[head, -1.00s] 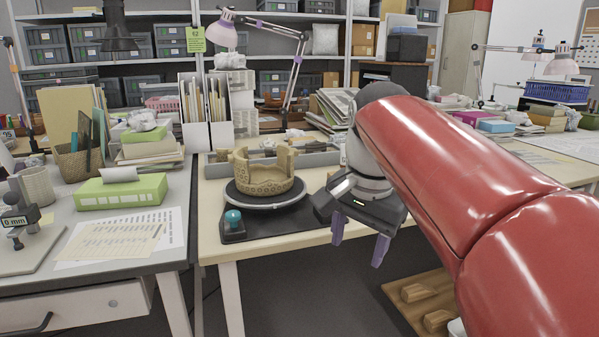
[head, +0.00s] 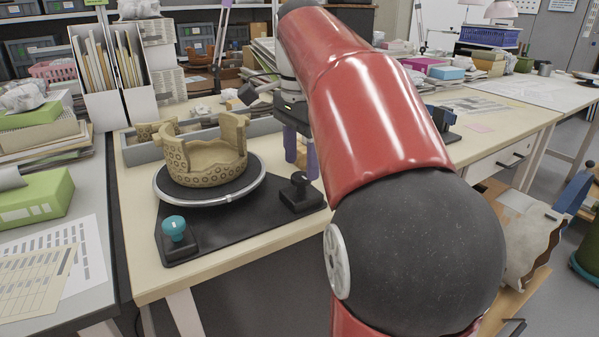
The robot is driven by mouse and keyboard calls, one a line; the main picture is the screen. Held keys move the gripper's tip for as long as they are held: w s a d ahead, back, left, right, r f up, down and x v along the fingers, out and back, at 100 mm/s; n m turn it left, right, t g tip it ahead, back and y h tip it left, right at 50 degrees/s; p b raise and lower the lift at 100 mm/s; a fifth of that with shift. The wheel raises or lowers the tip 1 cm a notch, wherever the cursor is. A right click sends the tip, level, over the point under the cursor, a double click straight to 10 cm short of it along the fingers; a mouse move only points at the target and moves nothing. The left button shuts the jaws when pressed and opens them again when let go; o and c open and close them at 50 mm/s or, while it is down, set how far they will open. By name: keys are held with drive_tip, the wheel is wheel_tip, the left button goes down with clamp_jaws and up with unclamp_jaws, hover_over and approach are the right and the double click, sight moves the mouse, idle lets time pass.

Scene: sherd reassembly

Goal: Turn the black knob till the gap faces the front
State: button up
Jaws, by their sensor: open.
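The black knob (head: 300,187) stands on a black block at the right end of the dark base plate (head: 222,236). A round turntable (head: 206,199) on the plate carries a tan, patterned, partly built pot (head: 207,160). The pot's rim is uneven, with a tall piece at the right; I cannot tell for sure which way its gap faces. A teal knob (head: 174,228) sits at the plate's front left. My gripper (head: 302,160), with purple fingers, points down just behind and above the black knob. Its fingers are apart and empty; whether they touch the knob is unclear.
A grey tray (head: 140,152) with sherds lies behind the turntable. The left table holds a green box (head: 38,207) and papers (head: 62,265). My red arm hides much of the table's right side. The wooden front strip (head: 240,255) is clear.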

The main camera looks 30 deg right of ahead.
sight(301, 180)
drive_tip(key=shift+f, duration=1.25)
drive_tip(key=c, duration=1)
drive_tip(key=shift+o, duration=0.2)
